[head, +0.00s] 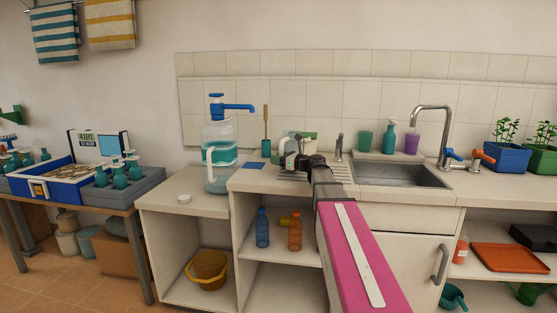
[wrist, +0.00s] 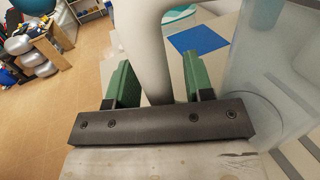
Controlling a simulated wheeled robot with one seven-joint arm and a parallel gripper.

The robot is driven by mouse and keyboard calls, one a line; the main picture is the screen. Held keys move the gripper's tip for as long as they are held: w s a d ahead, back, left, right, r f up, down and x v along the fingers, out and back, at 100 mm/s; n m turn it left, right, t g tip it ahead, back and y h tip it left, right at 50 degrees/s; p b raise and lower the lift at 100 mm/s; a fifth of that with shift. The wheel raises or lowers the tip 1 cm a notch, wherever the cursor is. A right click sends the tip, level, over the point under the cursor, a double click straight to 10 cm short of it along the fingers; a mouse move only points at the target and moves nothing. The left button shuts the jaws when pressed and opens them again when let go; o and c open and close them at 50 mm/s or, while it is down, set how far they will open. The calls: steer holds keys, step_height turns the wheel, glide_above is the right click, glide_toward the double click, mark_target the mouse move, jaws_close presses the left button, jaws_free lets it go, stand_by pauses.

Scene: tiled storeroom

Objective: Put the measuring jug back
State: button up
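The measuring jug (head: 291,146) is clear with a pale handle and stands at the counter's back edge of the drainer, left of the sink. In the wrist view its clear body (wrist: 270,65) fills the right side, and its pale handle (wrist: 152,50) passes between the two green fingers of my gripper (wrist: 160,85). The fingers are apart, with a gap showing between the handle and the right finger. In the head view my gripper (head: 303,161) is beside the jug, its fingers mostly hidden. A blue mat (head: 254,165) lies bare on the counter, left of the jug.
A water dispenser (head: 221,155) stands left of the blue mat. A brush (head: 266,145) stands behind the mat. The ribbed drainer (head: 340,173) and sink (head: 400,174) are to the right. Cups and a teal bottle (head: 389,138) line the back. Bare counter lies in front of the mat.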

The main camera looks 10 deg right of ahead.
steer(key=shift+s+d+r, duration=0.1)
steer(key=shift+s+d, duration=0.05)
steer(key=shift+s, duration=0.05)
steer(key=v, duration=1.1)
steer(key=shift+s+d, duration=0.15)
steer(key=shift+d, duration=0.1)
